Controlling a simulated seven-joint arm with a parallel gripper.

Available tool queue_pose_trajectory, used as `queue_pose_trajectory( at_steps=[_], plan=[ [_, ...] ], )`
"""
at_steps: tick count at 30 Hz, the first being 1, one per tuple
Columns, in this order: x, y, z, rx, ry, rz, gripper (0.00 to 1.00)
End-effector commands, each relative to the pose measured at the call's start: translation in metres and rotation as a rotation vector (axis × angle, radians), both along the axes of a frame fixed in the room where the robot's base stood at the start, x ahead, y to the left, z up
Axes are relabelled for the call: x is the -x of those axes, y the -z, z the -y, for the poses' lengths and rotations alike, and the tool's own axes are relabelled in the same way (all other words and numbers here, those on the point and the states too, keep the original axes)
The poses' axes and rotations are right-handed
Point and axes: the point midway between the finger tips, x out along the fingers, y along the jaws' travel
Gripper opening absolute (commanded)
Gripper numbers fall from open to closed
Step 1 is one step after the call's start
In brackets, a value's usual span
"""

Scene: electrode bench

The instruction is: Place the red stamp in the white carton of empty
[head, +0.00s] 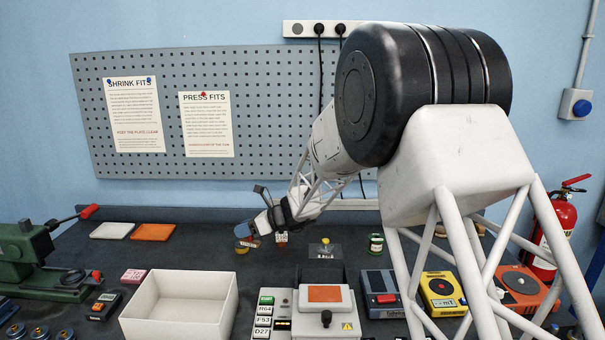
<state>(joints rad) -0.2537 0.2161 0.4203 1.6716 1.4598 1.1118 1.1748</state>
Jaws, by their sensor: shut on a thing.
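The white carton (180,321) stands open at the front left of the bench, and its visible inside is empty. My gripper (244,232) is beyond the carton's back right corner, at the end of the arm reaching in from the right. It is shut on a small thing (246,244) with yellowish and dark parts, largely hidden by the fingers. I cannot tell whether this is the red stamp. A small white and red item (281,239) shows just right of the gripper, too small to make out.
A green press (28,255) stands at the left. A pink block (133,275) and a small meter (104,306) lie left of the carton. A control box with an orange panel (324,294), a blue-grey device (382,292) and a yellow meter (443,290) stand to its right.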

Motion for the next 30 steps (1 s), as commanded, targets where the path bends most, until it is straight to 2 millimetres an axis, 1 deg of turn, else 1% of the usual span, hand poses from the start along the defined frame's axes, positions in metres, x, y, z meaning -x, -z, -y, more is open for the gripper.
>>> queue_pose_trajectory(
  at_steps=[12,30],
  plan=[
    [-0.030,-0.016,0.040,0.000,0.213,0.001,0.08],
    [-0.062,-0.034,0.104,0.000,0.514,0.002,0.08]
  ],
)
